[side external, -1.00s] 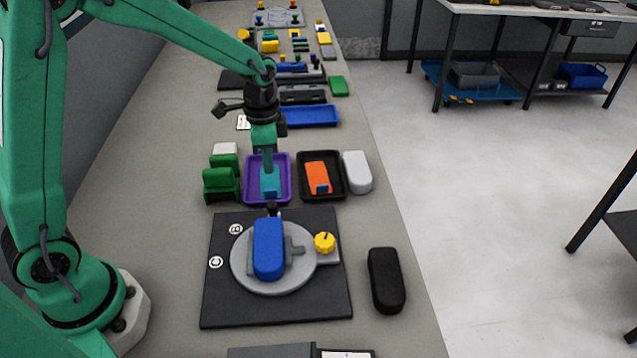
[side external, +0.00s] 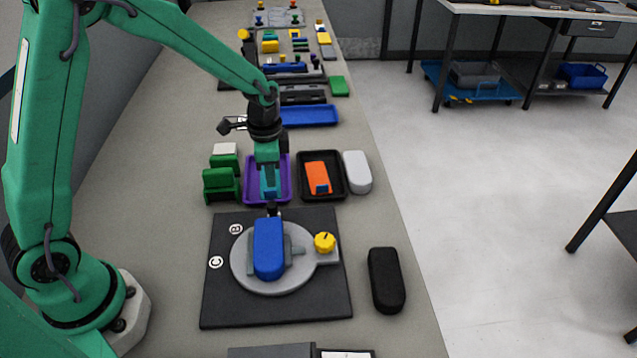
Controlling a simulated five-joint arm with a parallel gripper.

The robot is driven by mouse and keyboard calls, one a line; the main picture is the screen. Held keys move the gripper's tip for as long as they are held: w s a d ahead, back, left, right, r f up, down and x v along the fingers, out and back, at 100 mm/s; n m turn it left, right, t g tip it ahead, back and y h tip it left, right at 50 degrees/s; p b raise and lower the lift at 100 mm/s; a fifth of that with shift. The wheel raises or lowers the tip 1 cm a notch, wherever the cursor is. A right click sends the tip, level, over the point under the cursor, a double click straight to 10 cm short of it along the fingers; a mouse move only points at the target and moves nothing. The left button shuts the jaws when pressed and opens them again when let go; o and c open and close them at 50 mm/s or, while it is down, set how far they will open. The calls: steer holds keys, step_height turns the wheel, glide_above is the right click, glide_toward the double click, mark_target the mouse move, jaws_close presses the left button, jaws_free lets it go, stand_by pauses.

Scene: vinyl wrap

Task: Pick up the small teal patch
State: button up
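The small teal patch (side external: 269,187) lies in the purple tray (side external: 283,197), with a blue piece at its near end. My gripper (side external: 267,174) points down over the tray, right at the patch. Its fingers cover part of the patch, and I cannot tell whether they touch it or how far apart they are.
A black tray (side external: 337,193) with an orange patch (side external: 317,177) stands just right of the purple tray, beside a white block (side external: 357,172). Green blocks (side external: 220,184) stand on the left. A black board (side external: 222,303) with a grey disc and blue piece (side external: 268,250) is in front.

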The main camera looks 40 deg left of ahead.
steer(key=shift+f, duration=1.9)
steer(key=shift+c, duration=0.2)
jaws_close()
steer(key=shift+r, duration=0.15)
steer(key=shift+r, duration=0.5)
step_height(320, 180, up, 3)
steer(key=shift+d+r, duration=0.1)
steer(key=shift+d, duration=0.05)
steer(key=s+d+r, duration=0.6)
steer(key=d, duration=0.3)
steer(key=shift+s+d+r, duration=0.2)
steer(key=shift+s+r, duration=0.05)
